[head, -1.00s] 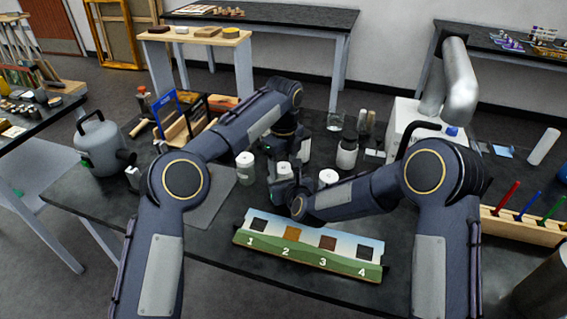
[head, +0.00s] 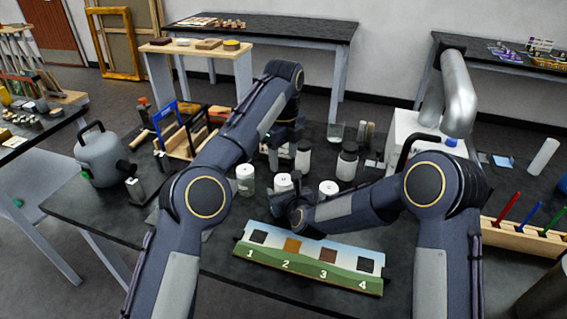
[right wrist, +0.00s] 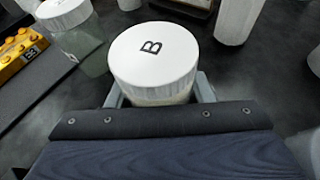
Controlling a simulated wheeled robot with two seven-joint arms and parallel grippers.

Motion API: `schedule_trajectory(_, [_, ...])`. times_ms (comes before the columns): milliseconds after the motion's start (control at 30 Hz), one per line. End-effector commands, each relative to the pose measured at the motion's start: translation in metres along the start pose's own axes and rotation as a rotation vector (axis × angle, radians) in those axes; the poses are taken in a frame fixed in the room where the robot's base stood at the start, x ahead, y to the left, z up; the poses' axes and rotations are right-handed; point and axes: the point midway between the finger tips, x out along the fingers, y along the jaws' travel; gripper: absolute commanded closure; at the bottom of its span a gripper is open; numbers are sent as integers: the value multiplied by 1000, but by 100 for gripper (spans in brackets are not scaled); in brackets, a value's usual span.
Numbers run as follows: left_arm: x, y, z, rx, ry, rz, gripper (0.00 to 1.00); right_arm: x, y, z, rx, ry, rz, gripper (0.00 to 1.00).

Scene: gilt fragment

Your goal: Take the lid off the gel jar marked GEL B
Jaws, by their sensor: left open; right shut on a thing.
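The GEL B jar (right wrist: 150,98) has a white lid (right wrist: 152,55) marked B, seated on top in the right wrist view. My right gripper (right wrist: 160,95) is shut around the jar's body below the lid. In the head view this jar (head: 283,183) stands on the dark table, with my right gripper (head: 290,201) at its near side. My left gripper (head: 273,153) is open, behind the jar and beside another white-lidded jar (head: 303,157). Its fingers are small and partly hidden by my left arm.
White-lidded jars stand left (head: 245,181) and right (head: 328,188) of the held jar. A numbered board (head: 310,262) lies in front.

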Motion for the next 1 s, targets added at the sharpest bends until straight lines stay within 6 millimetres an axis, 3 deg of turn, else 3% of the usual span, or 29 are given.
schedule_trajectory(200, [-8,1,0,1,1,2,44,0,0,1,0,-2,0,100])
schedule_trajectory(700, [57,1,-1,1,2,2,44,0,0,1,0,-1,0,100])
schedule_trajectory(1000, [68,1,-1,-1,2,0,44,0,0,1,0,-2,0,100])
